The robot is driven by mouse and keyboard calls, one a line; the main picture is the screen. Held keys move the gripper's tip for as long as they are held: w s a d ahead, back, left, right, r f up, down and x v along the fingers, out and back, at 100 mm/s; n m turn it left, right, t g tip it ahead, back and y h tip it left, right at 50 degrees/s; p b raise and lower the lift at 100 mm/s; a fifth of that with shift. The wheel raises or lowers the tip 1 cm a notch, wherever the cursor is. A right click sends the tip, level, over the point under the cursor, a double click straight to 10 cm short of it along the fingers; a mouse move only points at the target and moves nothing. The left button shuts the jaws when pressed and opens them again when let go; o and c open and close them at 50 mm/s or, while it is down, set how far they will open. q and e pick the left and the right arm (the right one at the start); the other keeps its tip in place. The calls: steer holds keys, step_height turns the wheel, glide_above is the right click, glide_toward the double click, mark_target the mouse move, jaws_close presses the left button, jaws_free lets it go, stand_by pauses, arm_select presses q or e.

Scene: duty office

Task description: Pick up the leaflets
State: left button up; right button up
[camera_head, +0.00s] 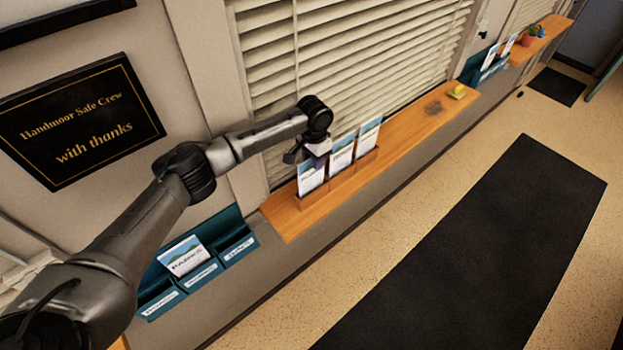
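Leaflets stand in a wooden holder (340,181) on the orange wooden sill: a left one (311,177), a middle one (341,157) and a right one (368,138). Another leaflet (184,256) stands in a teal wall rack (212,264) at the lower left; the rack's other pockets look empty. My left gripper (296,156) is at the top of the left leaflet in the holder, pointing down and to the left. Its fingers are small and dark, so I cannot tell whether they are open or touch the leaflet. My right gripper is out of view.
The sill (414,118) runs along closed blinds (355,45), with a yellow object (457,92) farther along. More leaflets (489,57) and a potted plant (530,36) are at the far end. A black mat (480,250) lies on the open floor.

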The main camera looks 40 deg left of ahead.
arm_select(q)
jaws_close()
stand_by(0.5)
steer(key=shift+r, duration=0.55)
step_height(320, 180, up, 8)
steer(key=shift+f+b, duration=0.15)
steer(key=shift+b, duration=0.7)
steer(key=shift+r, duration=0.65)
steer(key=c, duration=0.6)
jaws_free()
jaws_close()
